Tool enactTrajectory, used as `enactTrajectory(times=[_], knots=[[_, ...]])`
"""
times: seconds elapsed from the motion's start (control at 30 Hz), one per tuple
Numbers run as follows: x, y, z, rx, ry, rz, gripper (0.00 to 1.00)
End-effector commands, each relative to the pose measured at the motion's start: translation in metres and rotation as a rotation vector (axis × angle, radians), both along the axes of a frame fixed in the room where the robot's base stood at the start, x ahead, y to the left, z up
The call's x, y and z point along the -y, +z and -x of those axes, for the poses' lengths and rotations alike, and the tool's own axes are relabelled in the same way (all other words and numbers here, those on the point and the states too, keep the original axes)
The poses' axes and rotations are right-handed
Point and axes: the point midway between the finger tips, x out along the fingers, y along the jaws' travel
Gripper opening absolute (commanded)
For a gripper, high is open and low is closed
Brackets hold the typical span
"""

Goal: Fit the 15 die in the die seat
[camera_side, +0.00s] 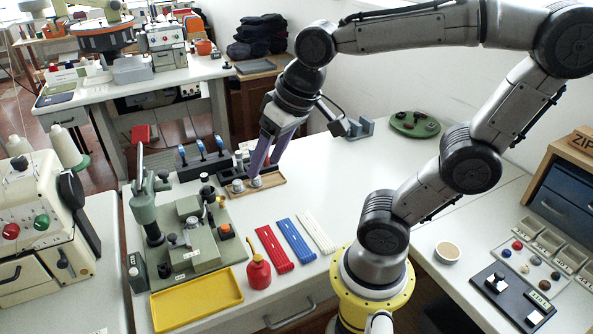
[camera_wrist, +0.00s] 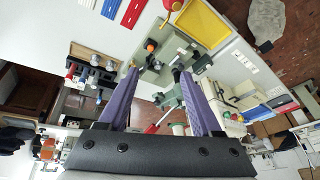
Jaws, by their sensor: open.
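My gripper (camera_side: 264,170) has long purple fingers. It points down by a wooden tray (camera_side: 276,182) that holds small silvery pieces, one at the left (camera_side: 237,186) and one near the fingertips (camera_side: 256,182). They look like dies, but I cannot read any number, so I cannot tell which is the 15 die. In the wrist view my gripper (camera_wrist: 158,72) has its fingers spread, with nothing visible between them. The green buttonhole machine (camera_side: 212,258) stands front left of the tray and also shows in the wrist view (camera_wrist: 205,30). I cannot make out its die seat clearly.
A dark rack with blue-handled tools (camera_side: 202,158) stands behind the tray. In front lie a yellow tray (camera_side: 197,301), a red bottle (camera_side: 258,272) and red, blue and white strips (camera_side: 297,240).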

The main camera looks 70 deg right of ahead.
Motion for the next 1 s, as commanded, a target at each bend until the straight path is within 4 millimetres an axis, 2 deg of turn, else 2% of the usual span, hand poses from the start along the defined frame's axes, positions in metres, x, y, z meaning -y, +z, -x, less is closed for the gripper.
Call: enactTrajectory(times=[0.03,0.1,0.3,1.0], knots=[[-0.001,-0.002,0.016,0.029,0.061,0.025,0.66],[-0.002,-0.007,0.032,0.055,0.138,0.059,0.66],[-0.003,-0.016,0.054,0.093,0.252,0.114,0.66],[-0.003,-0.017,0.055,0.093,0.260,0.118,0.66]])
